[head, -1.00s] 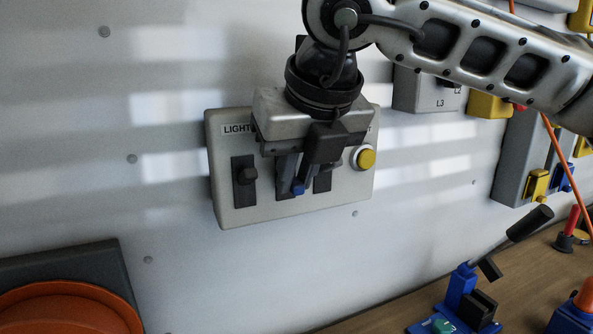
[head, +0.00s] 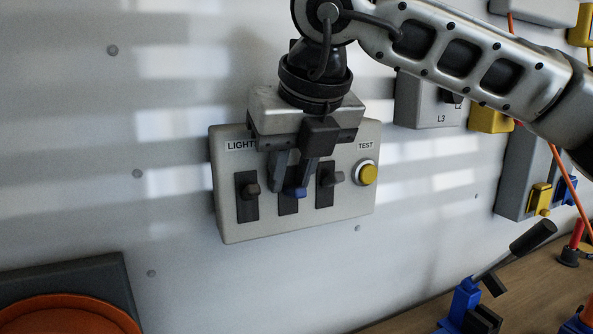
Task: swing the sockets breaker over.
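The grey breaker box (head: 231,222) is on the wall at centre. It has three levers in dark slots: a dark brown one (head: 251,190) at left, a blue-tipped one (head: 296,193) in the middle, and a grey one (head: 338,178) at right. The left label begins "LIGHT"; my gripper covers the labels over the other two, so I cannot read "sockets". My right gripper (head: 291,186) points down before the middle slot, its fingers apart with a gap visible. The blue tip shows at the fingertips; contact is unclear. My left gripper is out of view.
A yellow button (head: 367,175) labelled TEST sits right of the levers. An orange handwheel (head: 70,313) is at lower left. A blue clamp with a black handle (head: 532,236) stands on the wooden bench. Another grey box (head: 428,103) is at upper right.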

